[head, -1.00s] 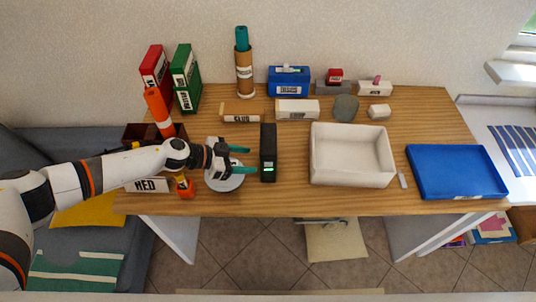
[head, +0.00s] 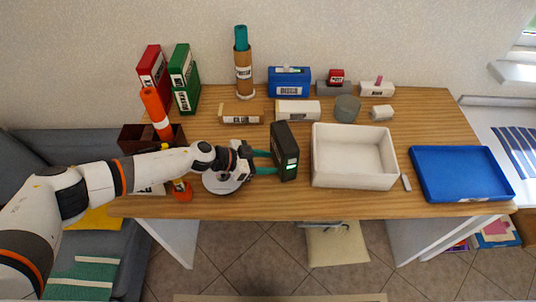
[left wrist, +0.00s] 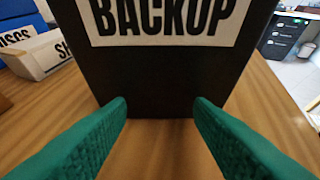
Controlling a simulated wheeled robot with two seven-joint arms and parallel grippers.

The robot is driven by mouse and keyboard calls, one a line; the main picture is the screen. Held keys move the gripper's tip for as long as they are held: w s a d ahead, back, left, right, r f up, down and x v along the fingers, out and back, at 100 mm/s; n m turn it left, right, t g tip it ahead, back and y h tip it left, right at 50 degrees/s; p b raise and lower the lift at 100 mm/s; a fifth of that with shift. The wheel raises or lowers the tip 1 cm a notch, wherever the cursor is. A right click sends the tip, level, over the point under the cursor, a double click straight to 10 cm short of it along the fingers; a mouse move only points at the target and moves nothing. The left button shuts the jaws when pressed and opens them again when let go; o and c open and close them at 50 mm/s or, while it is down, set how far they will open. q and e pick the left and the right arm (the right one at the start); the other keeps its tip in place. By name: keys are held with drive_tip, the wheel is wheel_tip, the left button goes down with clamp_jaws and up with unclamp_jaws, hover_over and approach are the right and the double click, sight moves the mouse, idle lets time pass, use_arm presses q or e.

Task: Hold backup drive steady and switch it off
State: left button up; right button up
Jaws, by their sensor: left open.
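The backup drive (head: 285,148) is a black upright box with a small green light on its narrow front, standing on the desk left of the white bin. In the head view it stands turned, its front facing toward the lower right. My left gripper (head: 271,162) is open, its teal fingertips at the drive's left side. In the left wrist view the drive (left wrist: 160,75) fills the middle with its BACKUP label, and the open fingertips (left wrist: 160,108) point at its lower part. I cannot tell whether they touch it. My right gripper is not in view.
A white bin (head: 318,170) stands close right of the drive, and a blue tray (head: 462,194) lies farther right. A round grey-white object (head: 222,184) lies under my left gripper. A labelled tube (head: 241,114) and a white box (head: 298,110) lie behind the drive.

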use_arm(q)
clamp_jaws()
drive_tip(key=o, duration=0.6)
unclamp_jaws()
